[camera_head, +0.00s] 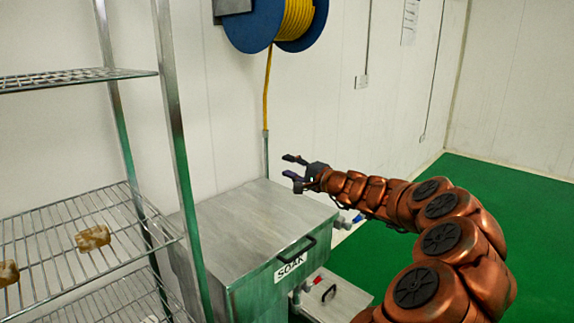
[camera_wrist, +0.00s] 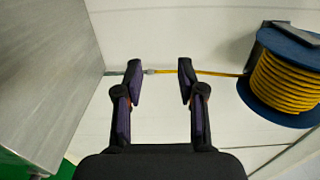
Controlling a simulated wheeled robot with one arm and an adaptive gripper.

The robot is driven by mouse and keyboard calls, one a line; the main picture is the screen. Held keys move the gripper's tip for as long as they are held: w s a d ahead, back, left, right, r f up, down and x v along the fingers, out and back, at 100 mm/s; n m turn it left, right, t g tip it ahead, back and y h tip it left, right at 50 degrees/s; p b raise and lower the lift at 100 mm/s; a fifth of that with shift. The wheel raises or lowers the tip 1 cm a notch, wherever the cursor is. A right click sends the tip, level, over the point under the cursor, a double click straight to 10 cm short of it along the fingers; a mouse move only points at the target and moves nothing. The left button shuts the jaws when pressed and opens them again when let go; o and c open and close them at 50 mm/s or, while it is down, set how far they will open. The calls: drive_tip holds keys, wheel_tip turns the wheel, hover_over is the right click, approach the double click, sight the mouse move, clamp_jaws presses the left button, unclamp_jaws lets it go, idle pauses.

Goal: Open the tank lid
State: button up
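The tank (camera_head: 262,290) is a grey metal box with a label reading "SOAK" on its front. Its flat lid (camera_head: 245,222) lies shut on top, with a black handle (camera_head: 297,250) at the front edge. In the wrist view a grey metal surface (camera_wrist: 45,70), which looks like the tank, fills the left side. My gripper (camera_head: 289,166) is above the right back part of the lid, apart from it and pointing left. In the wrist view my gripper (camera_wrist: 160,82) has its two fingers spread with nothing between them.
A wire rack (camera_head: 85,235) with bread-like pieces stands left of the tank. A blue reel (camera_head: 270,22) with yellow hose hangs on the wall; its hose drops behind the tank. A lower metal box (camera_head: 340,298) stands at the tank's right front. Green floor (camera_head: 500,210) is clear at right.

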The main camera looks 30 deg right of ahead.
drive_tip(key=shift+w+a, duration=0.2)
drive_tip(key=shift+w, duration=0.5)
drive_tip(key=shift+c, duration=0.2)
clamp_jaws()
drive_tip(key=c, duration=0.7)
unclamp_jaws()
drive_tip(key=shift+o, duration=0.2)
unclamp_jaws()
drive_tip(key=v, duration=1.2)
